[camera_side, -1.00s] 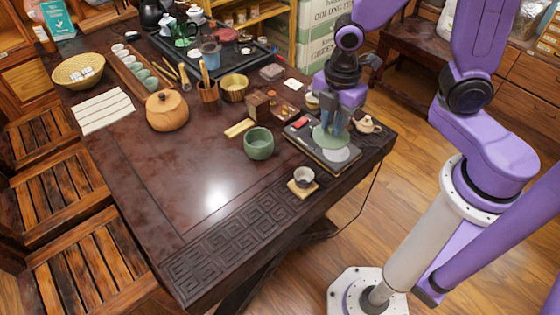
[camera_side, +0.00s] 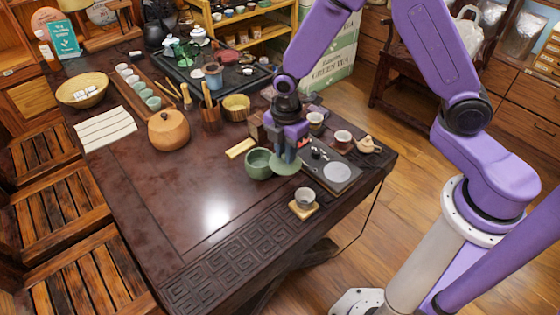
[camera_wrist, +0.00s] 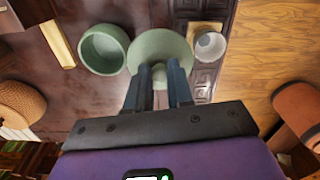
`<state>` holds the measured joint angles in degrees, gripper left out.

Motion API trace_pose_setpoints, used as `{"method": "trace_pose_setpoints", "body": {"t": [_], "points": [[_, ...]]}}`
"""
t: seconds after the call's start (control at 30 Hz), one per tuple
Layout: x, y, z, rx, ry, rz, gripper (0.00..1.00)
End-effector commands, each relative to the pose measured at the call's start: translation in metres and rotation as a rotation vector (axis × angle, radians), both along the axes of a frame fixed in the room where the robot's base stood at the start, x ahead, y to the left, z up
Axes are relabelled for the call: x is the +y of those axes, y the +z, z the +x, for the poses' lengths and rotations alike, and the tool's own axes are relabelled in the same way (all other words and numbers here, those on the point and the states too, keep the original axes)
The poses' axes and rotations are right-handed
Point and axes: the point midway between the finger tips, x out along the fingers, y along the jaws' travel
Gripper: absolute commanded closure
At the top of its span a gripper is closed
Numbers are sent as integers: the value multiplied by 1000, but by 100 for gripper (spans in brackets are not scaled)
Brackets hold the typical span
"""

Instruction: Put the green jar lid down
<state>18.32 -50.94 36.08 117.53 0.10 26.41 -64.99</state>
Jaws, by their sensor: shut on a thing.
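The green jar lid (camera_side: 284,169) is a pale green disc held below my gripper (camera_side: 285,152) in the side view. In the wrist view the lid (camera_wrist: 160,47) lies across the fingertips of my gripper (camera_wrist: 159,72), which is shut on it. The green jar (camera_side: 258,163) is an open round bowl on the table just left of the lid. It also shows in the wrist view (camera_wrist: 103,49), with its mouth uncovered. In the side view the lid overlaps the jar's right edge; I cannot tell whether they touch or how high the lid is.
A small cup on a wooden coaster (camera_side: 303,212) stands in front of the lid. A dark tray with a pale disc (camera_side: 337,173) lies to the right. A yellow block (camera_side: 240,148) lies behind the jar. The table's front left (camera_side: 180,205) is clear.

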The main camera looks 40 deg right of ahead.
Motion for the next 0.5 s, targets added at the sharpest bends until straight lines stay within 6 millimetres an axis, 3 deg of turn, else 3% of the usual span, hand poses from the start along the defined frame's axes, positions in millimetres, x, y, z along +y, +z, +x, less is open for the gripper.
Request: {"method": "trace_pose_setpoints", "body": {"t": [0.27,0.5], "points": [[4,-16,12,1,-1,0,100],[5,-44,15,2,0,-1,100]]}}
